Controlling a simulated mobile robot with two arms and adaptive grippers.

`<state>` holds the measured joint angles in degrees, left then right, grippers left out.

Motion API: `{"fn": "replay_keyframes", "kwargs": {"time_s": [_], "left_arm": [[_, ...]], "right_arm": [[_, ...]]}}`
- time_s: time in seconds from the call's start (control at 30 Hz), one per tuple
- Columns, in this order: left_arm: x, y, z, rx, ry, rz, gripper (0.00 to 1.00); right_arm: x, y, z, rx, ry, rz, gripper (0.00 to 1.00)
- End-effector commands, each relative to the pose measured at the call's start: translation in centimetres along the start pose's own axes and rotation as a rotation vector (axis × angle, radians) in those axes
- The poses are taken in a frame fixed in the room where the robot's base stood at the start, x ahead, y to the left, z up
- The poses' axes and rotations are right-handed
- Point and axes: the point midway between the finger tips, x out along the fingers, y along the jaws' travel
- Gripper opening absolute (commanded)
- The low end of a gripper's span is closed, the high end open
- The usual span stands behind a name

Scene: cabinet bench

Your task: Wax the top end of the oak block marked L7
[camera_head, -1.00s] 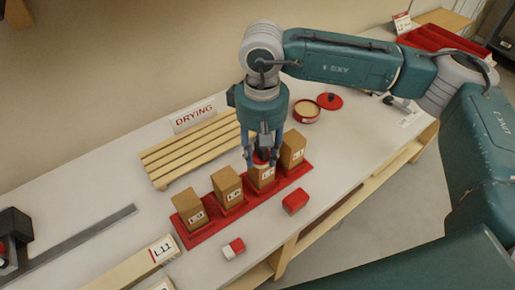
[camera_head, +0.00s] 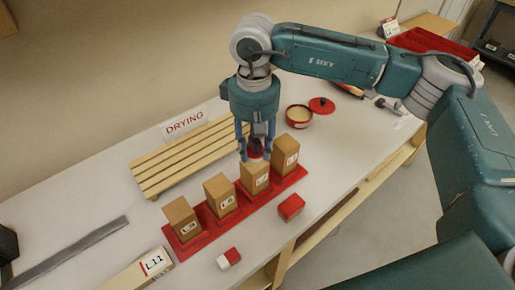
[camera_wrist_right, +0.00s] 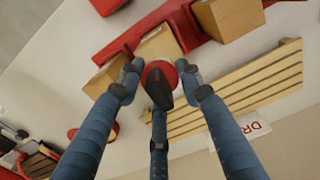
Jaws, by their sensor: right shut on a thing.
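The oak block marked L7 (camera_head: 254,180) stands upright in the red rack (camera_head: 196,243), third from the left. My right gripper (camera_head: 255,154) points down over its top end, shut on the dark handle of a round red applicator (camera_wrist_right: 158,73). In the right wrist view, the red face overlaps one edge of a block's top (camera_wrist_right: 157,46). I cannot tell whether they touch. The fingers (camera_wrist_right: 160,85) partly hide the applicator. An open round red tin (camera_head: 299,116) with pale wax stands behind the rack. My left gripper is out of view.
Blocks L9 (camera_head: 182,219) and L8 (camera_head: 220,194) stand left of L7; another block (camera_head: 285,153) stands close right. A slatted rack (camera_head: 190,158) beside the DRYING sign (camera_head: 185,124) is empty. A red box (camera_head: 291,207) and red-white piece (camera_head: 229,259) lie in front.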

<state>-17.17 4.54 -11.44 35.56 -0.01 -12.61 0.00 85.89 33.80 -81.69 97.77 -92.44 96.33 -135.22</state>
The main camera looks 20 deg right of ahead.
Motion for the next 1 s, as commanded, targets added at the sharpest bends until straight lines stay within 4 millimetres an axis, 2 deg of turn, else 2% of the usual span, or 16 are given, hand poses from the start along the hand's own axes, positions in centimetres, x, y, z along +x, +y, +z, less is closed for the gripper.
{"fn": "replay_keyframes", "kwargs": {"time_s": [0.37, 0.8, 1.0], "left_arm": [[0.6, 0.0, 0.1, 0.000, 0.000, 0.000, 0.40], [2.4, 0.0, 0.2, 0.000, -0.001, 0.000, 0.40], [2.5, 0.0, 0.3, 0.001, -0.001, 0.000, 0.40]], "right_arm": [[-0.1, -2.5, 0.2, -0.002, 0.001, 0.000, 0.15], [0.2, -0.1, 2.3, 0.001, 0.001, 0.000, 0.15], [0.2, 0.2, 2.7, -0.001, -0.001, 0.001, 0.15]]}}
